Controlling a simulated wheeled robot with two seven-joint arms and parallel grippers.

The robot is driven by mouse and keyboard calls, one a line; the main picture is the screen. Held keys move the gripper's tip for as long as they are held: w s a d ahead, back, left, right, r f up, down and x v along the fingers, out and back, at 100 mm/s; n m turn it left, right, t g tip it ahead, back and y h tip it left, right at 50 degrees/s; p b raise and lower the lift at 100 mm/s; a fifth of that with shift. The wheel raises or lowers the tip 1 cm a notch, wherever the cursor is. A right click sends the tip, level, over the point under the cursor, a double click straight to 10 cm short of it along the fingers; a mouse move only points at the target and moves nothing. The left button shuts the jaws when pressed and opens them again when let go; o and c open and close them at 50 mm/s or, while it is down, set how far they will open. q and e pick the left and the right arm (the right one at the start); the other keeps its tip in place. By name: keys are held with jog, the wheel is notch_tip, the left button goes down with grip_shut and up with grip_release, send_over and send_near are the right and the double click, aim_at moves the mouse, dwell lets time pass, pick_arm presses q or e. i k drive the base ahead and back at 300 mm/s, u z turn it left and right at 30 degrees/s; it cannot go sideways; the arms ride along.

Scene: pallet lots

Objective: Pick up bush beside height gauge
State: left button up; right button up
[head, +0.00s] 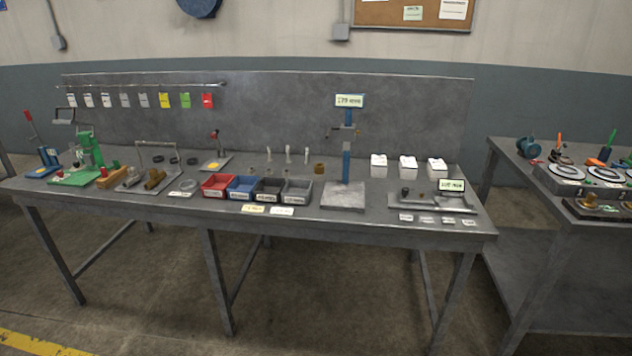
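The height gauge stands on the table right of centre, with a blue column (347,160), a grey base plate (343,196) and a small display on top (350,101). A small brown, brass-coloured bush (319,169) stands on the table just left of the gauge's column, apart from it and behind the base plate. Neither of my grippers shows in the head view.
Red (217,186), blue (243,187) and dark bins stand left of the gauge. White boxes (408,166) and a grey tray with a display (452,185) are to the right. A green press (88,155) stands far left. A second table (560,215) is at right.

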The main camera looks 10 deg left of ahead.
aim_at(319, 168)
jog(key=z, duration=0.05)
jog(key=k, duration=0.65)
jog(key=u, duration=0.9)
jog(key=i, duration=1.05)
jog(key=z, duration=0.5)
jog(key=i, duration=0.85)
jog(key=z, duration=0.8)
